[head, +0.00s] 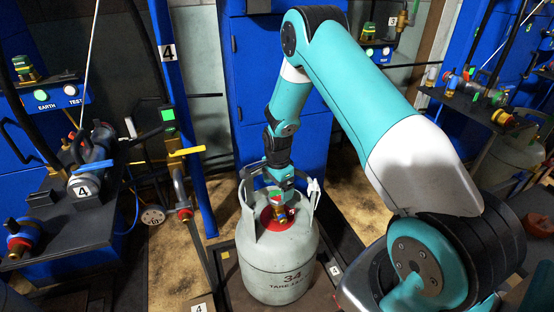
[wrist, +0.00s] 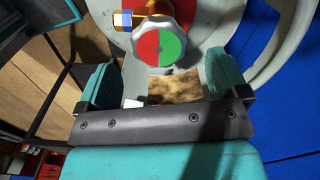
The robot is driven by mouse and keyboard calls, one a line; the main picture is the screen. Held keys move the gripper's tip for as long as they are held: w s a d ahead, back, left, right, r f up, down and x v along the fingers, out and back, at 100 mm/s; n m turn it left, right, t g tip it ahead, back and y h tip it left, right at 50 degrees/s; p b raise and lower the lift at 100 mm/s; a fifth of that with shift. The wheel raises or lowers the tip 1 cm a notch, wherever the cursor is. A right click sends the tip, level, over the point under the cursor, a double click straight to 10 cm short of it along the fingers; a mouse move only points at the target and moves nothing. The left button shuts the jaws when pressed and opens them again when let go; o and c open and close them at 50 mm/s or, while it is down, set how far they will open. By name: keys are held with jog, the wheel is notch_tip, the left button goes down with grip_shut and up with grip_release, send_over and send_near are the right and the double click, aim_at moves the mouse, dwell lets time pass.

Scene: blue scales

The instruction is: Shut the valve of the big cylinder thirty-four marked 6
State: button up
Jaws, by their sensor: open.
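The big grey cylinder (head: 278,262), marked 34 and TARE, stands upright with a pale collar around its top. Its valve has a round handwheel with a red half and a green half (wrist: 158,47), large at the top middle of the wrist view. In the head view the valve (head: 278,200) is small and partly covered by my gripper (head: 280,186). My gripper (wrist: 161,76) is open, with one teal finger on each side below the handwheel. Nothing is held between the fingers. I cannot read a 6 on the cylinder.
The collar (wrist: 258,60) rises close beside my right finger in the wrist view. A blue post (head: 184,120) with a yellow lever (head: 187,151) stands left of the cylinder. A dark bench (head: 75,218) with a plate marked 4 is further left. Another cylinder (head: 508,160) stands at right.

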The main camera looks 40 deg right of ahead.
aim_at(278, 195)
notch_tip(278, 195, up, 14)
jog(key=p, duration=0.1)
dwell(0.5)
